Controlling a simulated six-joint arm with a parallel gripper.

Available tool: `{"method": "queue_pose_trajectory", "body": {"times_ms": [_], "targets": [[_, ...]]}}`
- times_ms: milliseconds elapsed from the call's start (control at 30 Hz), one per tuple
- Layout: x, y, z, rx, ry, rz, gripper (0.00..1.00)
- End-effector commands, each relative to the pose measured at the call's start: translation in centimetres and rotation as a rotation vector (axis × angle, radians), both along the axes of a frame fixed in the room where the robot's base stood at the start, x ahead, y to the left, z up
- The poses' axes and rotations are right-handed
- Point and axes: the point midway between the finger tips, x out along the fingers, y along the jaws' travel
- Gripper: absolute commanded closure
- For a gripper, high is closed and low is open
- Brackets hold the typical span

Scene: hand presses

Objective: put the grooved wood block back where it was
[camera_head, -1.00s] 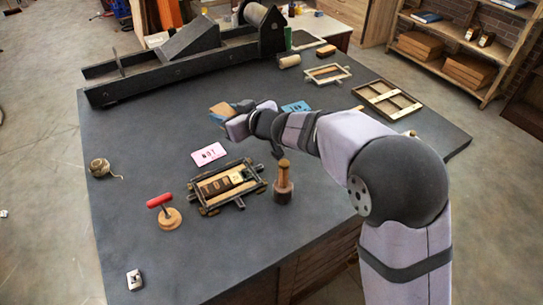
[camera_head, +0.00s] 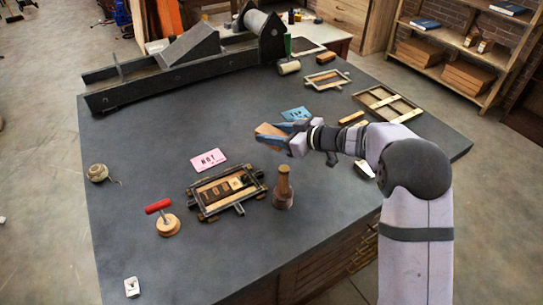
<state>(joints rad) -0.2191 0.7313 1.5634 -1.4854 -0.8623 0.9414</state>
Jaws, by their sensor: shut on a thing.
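My gripper (camera_head: 270,138) is shut on a light-brown wood block (camera_head: 268,130), held above the dark table beyond the wooden mallet-like tool. Blue finger parts show beside the block. Its groove is too small to make out, and part of it is hidden by the gripper. A small wood block (camera_head: 351,118) lies on the table to the right of the blue card. A metal frame (camera_head: 227,190) with wood strips and letter blocks lies on the table, nearer than my gripper.
A pink card (camera_head: 208,160) marked HOT lies behind the frame, and a blue card (camera_head: 296,113) beyond my gripper. A wooden tool (camera_head: 284,190) stands right of the frame, a red-handled tool (camera_head: 160,215) left. A divided wooden tray (camera_head: 389,100) lies at right. The left-middle table is clear.

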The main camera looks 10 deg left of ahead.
Motion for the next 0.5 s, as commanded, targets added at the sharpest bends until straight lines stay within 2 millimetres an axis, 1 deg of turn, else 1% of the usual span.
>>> {"method": "queue_pose_trajectory", "body": {"times_ms": [33, 200, 300, 500], "targets": [[-0.1, 0.0, -0.9, 0.0, 0.004, 0.001, 0.86], [-0.1, 0.0, -3.3, 0.0, 0.002, -0.001, 0.86], [0.0, 0.0, -4.0, 0.001, 0.001, 0.001, 0.86], [0.0, 0.1, -4.3, 0.001, -0.001, 0.0, 0.86]]}}
